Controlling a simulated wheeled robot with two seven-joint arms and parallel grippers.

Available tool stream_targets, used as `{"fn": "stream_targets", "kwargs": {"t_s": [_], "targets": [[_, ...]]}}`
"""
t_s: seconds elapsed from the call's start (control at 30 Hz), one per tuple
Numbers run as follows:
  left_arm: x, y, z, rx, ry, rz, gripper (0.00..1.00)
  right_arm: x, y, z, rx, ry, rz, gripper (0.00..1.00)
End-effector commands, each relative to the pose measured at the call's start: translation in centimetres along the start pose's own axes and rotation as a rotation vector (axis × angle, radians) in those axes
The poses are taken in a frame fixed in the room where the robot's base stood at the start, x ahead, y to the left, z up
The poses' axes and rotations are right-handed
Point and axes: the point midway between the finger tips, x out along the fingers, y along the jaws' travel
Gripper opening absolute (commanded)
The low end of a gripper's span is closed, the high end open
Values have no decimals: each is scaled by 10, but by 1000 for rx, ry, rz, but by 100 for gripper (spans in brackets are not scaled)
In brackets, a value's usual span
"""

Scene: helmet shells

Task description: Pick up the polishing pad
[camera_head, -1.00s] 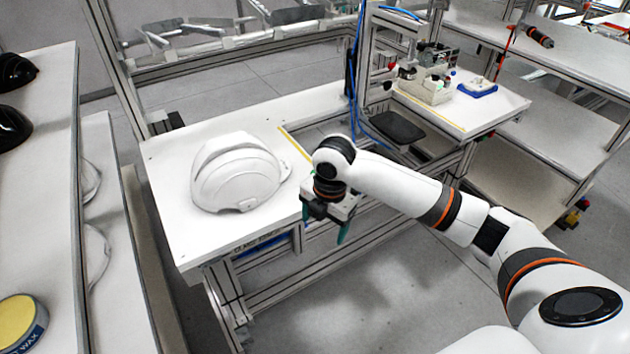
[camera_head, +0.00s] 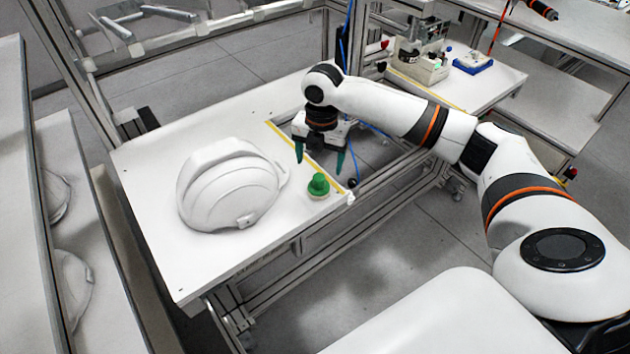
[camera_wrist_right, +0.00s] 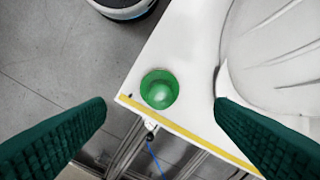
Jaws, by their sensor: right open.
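The polishing pad (camera_head: 318,186) is a small green knob on a paler round base. It stands on the white table (camera_head: 150,235) near its right corner, just right of the helmet shell. In the right wrist view the pad (camera_wrist_right: 159,89) shows from above, between and beyond the fingertips. My right gripper (camera_head: 321,162) is open and empty, its green fingers pointing down above the table's edge, behind the pad and apart from it. The open fingers also show in the right wrist view (camera_wrist_right: 160,108). My left gripper is not in view.
A white helmet shell (camera_head: 228,185) sits on the table close to the pad's left. A yellow strip (camera_head: 290,143) runs along the table's edge. A second bench with a device (camera_head: 420,60) and a blue tray (camera_head: 472,62) stands at the back right.

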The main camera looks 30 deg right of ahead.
Motion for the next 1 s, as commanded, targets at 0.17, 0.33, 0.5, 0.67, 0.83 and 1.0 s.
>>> {"fn": "stream_targets", "kwargs": {"t_s": [0.17, 0.33, 0.5, 0.67, 0.83, 1.0], "targets": [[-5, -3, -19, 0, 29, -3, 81, 27, 0, 0, 0, -1, 1, 78], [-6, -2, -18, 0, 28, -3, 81, 38, 0, 0, 0, 1, 0, 78], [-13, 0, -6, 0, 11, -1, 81, 61, 0, -2, 1, -2, 2, 78], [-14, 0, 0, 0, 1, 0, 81, 82, 0, -3, 0, 0, 1, 78], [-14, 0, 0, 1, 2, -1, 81, 87, -1, -2, -1, 2, -1, 78], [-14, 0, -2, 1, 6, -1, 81, 87, 0, -3, -1, 2, -1, 70]]}}
